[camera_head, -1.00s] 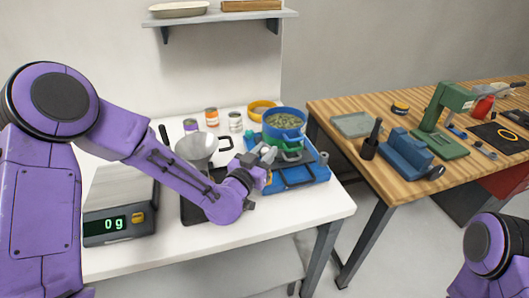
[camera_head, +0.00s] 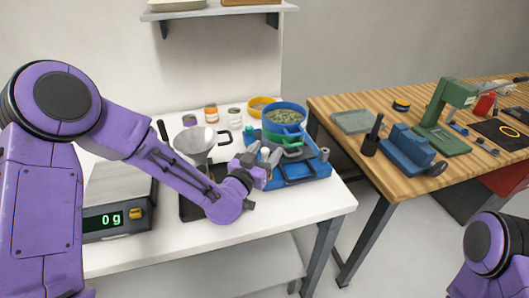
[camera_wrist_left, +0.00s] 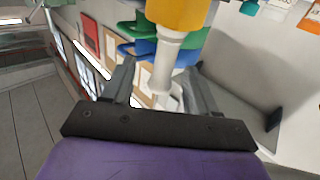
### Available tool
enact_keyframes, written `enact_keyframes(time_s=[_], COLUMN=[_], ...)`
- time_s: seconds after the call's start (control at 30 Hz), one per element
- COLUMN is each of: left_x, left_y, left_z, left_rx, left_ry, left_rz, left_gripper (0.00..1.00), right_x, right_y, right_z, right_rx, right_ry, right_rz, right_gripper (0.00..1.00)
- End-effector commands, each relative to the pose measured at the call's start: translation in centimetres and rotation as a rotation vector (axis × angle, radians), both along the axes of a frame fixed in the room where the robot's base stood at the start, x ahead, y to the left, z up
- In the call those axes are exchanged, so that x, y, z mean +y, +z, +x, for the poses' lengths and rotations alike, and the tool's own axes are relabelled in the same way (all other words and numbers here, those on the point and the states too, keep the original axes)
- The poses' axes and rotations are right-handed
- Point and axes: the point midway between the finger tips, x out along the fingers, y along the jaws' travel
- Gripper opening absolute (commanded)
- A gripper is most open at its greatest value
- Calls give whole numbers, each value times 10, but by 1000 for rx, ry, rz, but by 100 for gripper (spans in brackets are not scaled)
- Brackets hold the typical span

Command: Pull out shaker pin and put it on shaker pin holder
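A blue shaker tray (camera_head: 318,172) sits at the right end of the white table. On it stand a green sieve (camera_head: 297,151) and a blue sieve (camera_head: 287,130) holding green material. My left gripper (camera_head: 270,157) is at the tray's left side, close to the sieves. In the left wrist view its two grey fingers (camera_wrist_left: 160,80) stand apart on either side of a white pin (camera_wrist_left: 167,60) with a yellow head (camera_wrist_left: 178,12). A gap shows beside the pin, and I cannot tell whether it is seated. I cannot make out the pin holder. My right gripper is out of view.
A scale (camera_head: 120,220) reading 0 g and a metal funnel (camera_head: 196,142) stand to the left. A wooden bench (camera_head: 345,150) with tools lies to the right, past a gap.

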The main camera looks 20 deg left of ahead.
Motion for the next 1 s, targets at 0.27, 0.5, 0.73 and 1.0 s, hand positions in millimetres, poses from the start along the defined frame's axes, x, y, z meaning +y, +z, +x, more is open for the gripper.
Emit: enact_keyframes(time_s=[0.27, 0.5, 0.73, 1.0], left_x=[4, 14, 19, 21], left_y=[-3, -3, 6, 0], left_z=[-21, -73, -93, -104], left_rx=[0, -1, 3, 1], left_ry=[-1, -2, 1, 1], left_rz=[0, 1, 7, -1], left_gripper=[59, 59, 59, 59], right_x=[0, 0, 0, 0], right_y=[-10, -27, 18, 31], right_z=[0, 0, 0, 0], right_rx=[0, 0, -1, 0], right_ry=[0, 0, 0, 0], right_rz=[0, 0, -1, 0], right_gripper=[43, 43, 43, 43])
